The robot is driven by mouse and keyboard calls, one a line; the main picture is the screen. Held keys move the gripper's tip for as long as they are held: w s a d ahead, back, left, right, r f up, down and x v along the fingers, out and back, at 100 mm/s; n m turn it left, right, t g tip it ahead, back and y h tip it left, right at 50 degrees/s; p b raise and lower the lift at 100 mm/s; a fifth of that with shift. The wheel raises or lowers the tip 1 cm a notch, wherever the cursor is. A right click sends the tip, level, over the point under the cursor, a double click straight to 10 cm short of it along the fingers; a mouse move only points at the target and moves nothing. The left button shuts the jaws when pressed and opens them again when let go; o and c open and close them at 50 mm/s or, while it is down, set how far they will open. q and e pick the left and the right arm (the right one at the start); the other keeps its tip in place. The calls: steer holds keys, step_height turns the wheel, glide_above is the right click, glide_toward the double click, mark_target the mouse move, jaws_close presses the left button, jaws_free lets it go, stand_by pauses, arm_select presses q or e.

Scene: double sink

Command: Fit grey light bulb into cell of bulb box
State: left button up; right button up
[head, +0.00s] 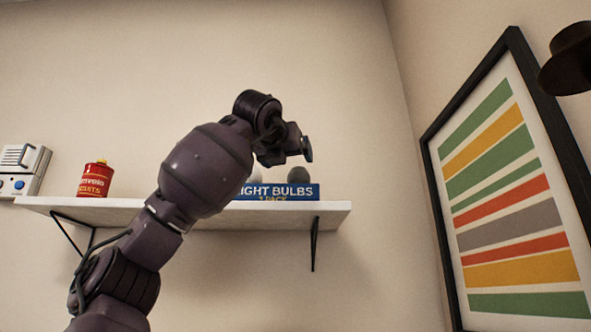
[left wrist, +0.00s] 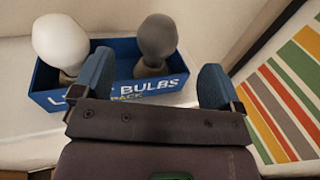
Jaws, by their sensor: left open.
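The blue bulb box (head: 270,191) stands on the wall shelf with its "LIGHT BULBS" lettering facing me; it also shows in the left wrist view (left wrist: 150,96). The grey light bulb (left wrist: 157,42) stands upright, globe up, in the right part of the box, its lower end hidden behind the front wall. Its top shows in the head view (head: 298,174). A white bulb (left wrist: 60,42) stands in the left part. My left gripper (head: 290,150) is open and empty, its blue fingers (left wrist: 155,80) apart on the near side of the grey bulb. My right gripper is out of view.
The white shelf (head: 328,208) ends just right of the box. A red can (head: 95,180) and a white appliance (head: 22,170) are at its left. A striped framed picture (head: 515,200) hangs on the right wall, with a dark lamp-like object (head: 570,60) above.

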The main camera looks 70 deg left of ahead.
arm_select(q)
steer(key=shift+v, duration=0.95)
stand_by(0.6)
